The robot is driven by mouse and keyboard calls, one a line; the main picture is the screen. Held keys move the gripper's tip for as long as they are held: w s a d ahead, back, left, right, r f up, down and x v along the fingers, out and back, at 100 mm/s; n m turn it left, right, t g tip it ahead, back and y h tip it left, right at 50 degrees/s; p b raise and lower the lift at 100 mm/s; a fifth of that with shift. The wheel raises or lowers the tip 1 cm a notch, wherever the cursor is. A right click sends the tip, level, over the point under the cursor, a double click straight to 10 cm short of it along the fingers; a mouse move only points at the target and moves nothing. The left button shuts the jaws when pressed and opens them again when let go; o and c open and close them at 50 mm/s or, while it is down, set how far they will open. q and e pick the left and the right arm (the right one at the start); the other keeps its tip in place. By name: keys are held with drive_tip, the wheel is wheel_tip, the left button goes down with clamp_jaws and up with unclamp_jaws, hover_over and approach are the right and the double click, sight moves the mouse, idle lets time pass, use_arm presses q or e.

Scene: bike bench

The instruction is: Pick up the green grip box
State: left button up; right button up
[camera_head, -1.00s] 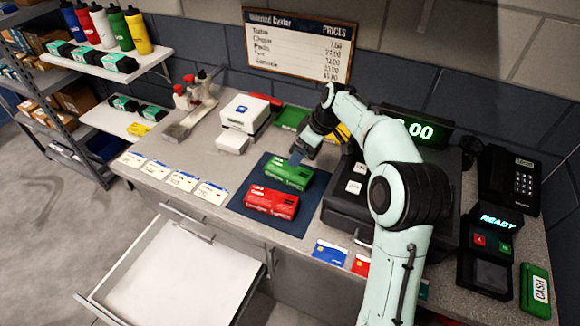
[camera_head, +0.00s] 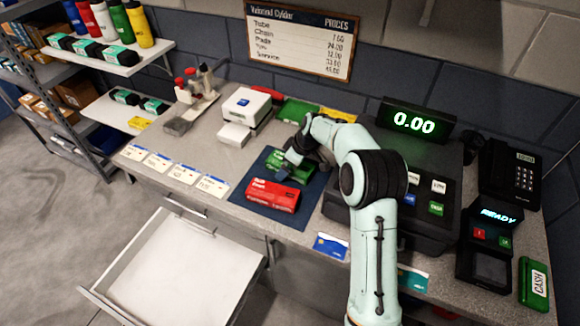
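The green grip box (camera_head: 281,165) lies on the dark blue mat (camera_head: 240,190), behind the red box (camera_head: 272,195). My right gripper (camera_head: 291,158) is at the green box, over its right part, and hides some of it. The fingers are small and partly hidden by the hand, so I cannot tell whether they are closed on the box. My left gripper is not in view.
The cash register (camera_head: 425,215) stands close to the right of my arm. A white box (camera_head: 246,108) stands behind the mat to the left. Several price cards (camera_head: 185,173) lie along the front edge. An open drawer (camera_head: 175,265) juts out below.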

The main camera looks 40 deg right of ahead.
drive_tip(key=c, duration=1.1)
drive_tip(key=shift+r, duration=0.1)
drive_tip(key=shift+r, duration=0.1)
